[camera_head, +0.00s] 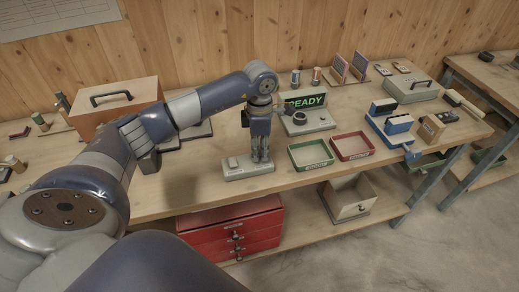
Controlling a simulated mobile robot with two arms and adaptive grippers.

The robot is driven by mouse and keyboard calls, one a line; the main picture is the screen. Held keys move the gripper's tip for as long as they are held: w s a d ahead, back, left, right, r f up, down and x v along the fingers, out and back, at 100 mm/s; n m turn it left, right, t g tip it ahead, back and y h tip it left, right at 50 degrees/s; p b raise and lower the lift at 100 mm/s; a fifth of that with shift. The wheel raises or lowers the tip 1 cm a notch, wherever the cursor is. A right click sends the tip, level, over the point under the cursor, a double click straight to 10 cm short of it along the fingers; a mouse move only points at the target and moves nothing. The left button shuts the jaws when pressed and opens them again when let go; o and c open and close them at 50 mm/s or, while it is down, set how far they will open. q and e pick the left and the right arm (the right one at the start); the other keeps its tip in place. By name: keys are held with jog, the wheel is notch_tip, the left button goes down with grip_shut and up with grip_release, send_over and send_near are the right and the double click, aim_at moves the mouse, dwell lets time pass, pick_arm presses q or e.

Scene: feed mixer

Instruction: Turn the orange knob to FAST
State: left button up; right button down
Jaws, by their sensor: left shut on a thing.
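My left gripper (261,157) comes down from above and points straight down onto a low grey control box (235,171) near the table's front edge. Its fingers are shut on the knob at the right part of that box. They cover the knob, so its orange colour and its pointer do not show. No FAST mark can be read from here. A small pale block sits on the left part of the box. A dark display with green READY letters (306,101) stands behind and to the right. My right gripper is not in view.
A green tray (292,157) and a red tray (371,152) lie right of the box. An orange case with a black handle (87,112) stands at the left behind my arm. Red drawers (231,217) are below. Blue holders and other cases fill the right side.

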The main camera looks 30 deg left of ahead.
pick_arm(q)
jog(key=n+b, duration=0.1)
jog(key=n, duration=0.5)
jog(key=shift+n+b, duration=0.3)
jog(key=shift+b, duration=0.1)
jog(key=n, duration=0.4)
jog(key=shift+b, duration=0.35)
jog(key=shift+r+n, duration=0.1)
jog(key=shift+n, duration=1)
jog(key=o, duration=1.1)
